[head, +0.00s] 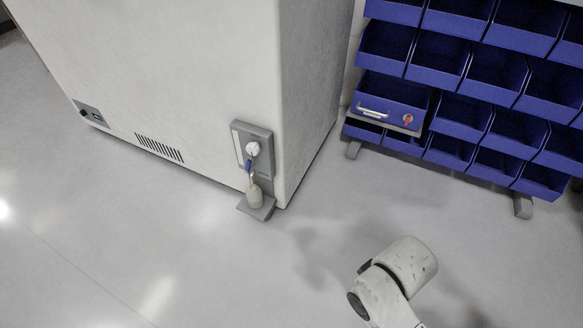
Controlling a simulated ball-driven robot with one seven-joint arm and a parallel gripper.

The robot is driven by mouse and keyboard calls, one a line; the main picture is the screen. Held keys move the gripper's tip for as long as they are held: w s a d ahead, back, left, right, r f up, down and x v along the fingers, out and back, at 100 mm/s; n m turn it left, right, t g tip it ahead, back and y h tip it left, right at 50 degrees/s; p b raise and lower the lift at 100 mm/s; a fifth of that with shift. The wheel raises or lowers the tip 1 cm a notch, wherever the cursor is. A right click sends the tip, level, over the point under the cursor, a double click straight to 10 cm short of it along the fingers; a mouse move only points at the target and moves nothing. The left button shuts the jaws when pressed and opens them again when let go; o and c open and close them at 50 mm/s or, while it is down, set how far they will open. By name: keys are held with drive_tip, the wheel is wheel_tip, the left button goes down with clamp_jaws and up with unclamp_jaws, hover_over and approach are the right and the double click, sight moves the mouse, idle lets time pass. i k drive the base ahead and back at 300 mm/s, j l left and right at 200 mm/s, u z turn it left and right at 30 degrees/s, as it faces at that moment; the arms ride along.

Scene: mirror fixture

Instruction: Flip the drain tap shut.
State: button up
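The drain tap (252,150) is a small white body on a grey plate (266,140) low on the side of a large white cabinet, near its corner. A blue lever (248,166) hangs at the tap, pointing downward at a slight slant. Below it a pale bottle-like container (255,196) stands on a small grey ledge (258,209). The tap is too small to tell its exact valve position. Part of my white arm shows at the bottom right, apart from the tap. My gripper is not in view.
The white cabinet (190,80) fills the upper left, with a vent (159,148) and a small control panel (91,114). A rack of blue bins (467,65) stands at the upper right; one bin (390,103) has a handle and a red knob (408,119). The grey floor (190,255) in front is clear.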

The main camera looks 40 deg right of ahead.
sight(250, 164)
drive_tip(key=i+j+u, duration=0.1)
drive_tip(key=i+j, duration=1.1)
drive_tip(key=i, duration=0.2)
drive_tip(key=j+u, duration=0.05)
